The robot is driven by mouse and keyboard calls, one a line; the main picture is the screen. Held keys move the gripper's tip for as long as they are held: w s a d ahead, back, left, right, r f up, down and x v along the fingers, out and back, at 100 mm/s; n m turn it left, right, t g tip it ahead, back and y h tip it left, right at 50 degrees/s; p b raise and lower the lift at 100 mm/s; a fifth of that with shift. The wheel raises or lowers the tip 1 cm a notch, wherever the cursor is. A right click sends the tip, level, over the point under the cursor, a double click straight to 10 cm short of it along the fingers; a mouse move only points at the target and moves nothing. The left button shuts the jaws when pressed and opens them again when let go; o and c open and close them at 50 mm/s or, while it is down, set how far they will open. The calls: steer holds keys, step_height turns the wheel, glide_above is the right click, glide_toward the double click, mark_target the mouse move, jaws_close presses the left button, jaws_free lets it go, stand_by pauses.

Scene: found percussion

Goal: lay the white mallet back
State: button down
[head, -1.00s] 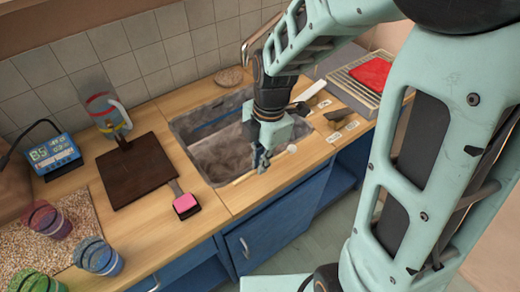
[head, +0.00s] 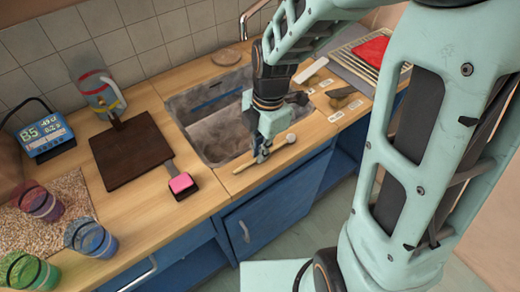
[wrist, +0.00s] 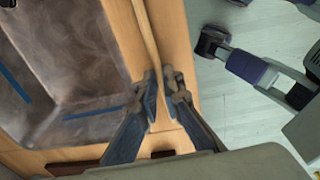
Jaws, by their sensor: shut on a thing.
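The white mallet has a round white head (head: 291,137) and a long pale wooden stick (head: 282,150). My gripper (head: 262,157) is shut on the stick in the head view, with the head to its right. The mallet is over the wooden strip in front of the sink, roughly along the counter's front edge. I cannot tell whether it touches the wood. In the wrist view, the stick (wrist: 147,30) runs up from between my fingertips (wrist: 160,82); the mallet's head is not clearly seen there.
The sink (head: 210,115) is open just behind the mallet. Small white labels (head: 336,115) and dark tools (head: 340,92) lie on the counter to the right. A pink-topped block (head: 181,183) and a dark board (head: 131,152) are to the left. The front edge drops to blue cabinets (head: 278,205).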

steer(key=shift+f, duration=0.2)
steer(key=c, duration=2)
jaws_free()
steer(key=r, duration=0.8)
steer(key=d+r, duration=0.1)
steer(key=r, duration=0.3)
